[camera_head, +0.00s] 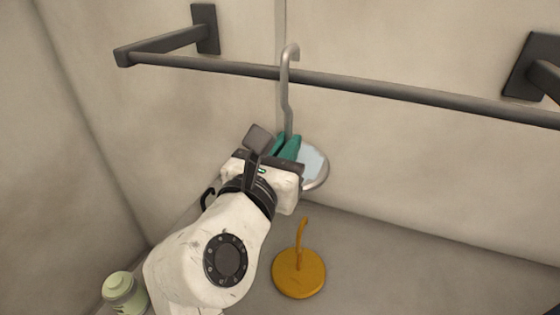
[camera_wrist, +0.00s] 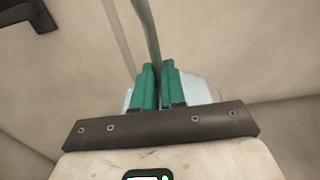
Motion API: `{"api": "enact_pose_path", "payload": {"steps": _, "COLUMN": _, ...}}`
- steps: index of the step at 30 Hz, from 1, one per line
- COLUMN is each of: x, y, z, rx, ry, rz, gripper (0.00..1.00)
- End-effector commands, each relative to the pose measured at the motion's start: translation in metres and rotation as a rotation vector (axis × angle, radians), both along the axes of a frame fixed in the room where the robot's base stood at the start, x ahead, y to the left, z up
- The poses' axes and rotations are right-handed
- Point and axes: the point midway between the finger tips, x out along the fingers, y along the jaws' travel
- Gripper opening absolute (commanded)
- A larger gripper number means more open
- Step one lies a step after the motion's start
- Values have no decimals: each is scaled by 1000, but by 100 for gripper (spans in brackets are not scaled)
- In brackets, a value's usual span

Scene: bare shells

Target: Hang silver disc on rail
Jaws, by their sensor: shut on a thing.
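The silver disc (camera_head: 315,168) has a long grey stem with a hook (camera_head: 289,60) at its top. My gripper (camera_head: 288,147), with green fingers, is shut on the stem just above the disc. The disc is partly hidden behind the fingers. In the wrist view the stem rises between the fingers (camera_wrist: 157,86), and pale parts of the disc (camera_wrist: 196,90) show on both sides. The dark rail (camera_head: 390,89) runs across the head view near the top. The hook's upper part overlaps the rail in the picture; I cannot tell whether they touch.
Dark wall brackets (camera_head: 205,30) hold the rail, with another bracket (camera_head: 532,66) at the right. A yellow disc with a hook (camera_head: 299,273) sits on the grey surface below. A pale green jar (camera_head: 122,292) stands at the lower left. The surface at the right (camera_head: 430,275) is clear.

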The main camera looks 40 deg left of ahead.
Motion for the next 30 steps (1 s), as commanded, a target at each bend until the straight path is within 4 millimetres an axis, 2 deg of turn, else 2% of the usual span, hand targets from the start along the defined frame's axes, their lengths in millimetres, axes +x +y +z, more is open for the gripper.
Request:
{"api": "enact_pose_path", "payload": {"steps": 6, "x": 14, "y": 4, "z": -2, "rx": 1, "ry": -1, "rz": 1, "gripper": 0}}
{"api": "enact_pose_path", "payload": {"steps": 15, "x": 14, "y": 3, "z": -15, "rx": 0, "ry": -1, "rz": 0, "gripper": 0}}
{"api": "enact_pose_path", "payload": {"steps": 26, "x": 13, "y": 3, "z": -16, "rx": 0, "ry": -1, "rz": 1, "gripper": 0}}
{"api": "enact_pose_path", "payload": {"steps": 27, "x": 13, "y": 3, "z": -16, "rx": 0, "ry": -1, "rz": 1, "gripper": 13}}
{"api": "enact_pose_path", "payload": {"steps": 30, "x": 13, "y": 3, "z": -17, "rx": 0, "ry": -1, "rz": 1, "gripper": 22}}
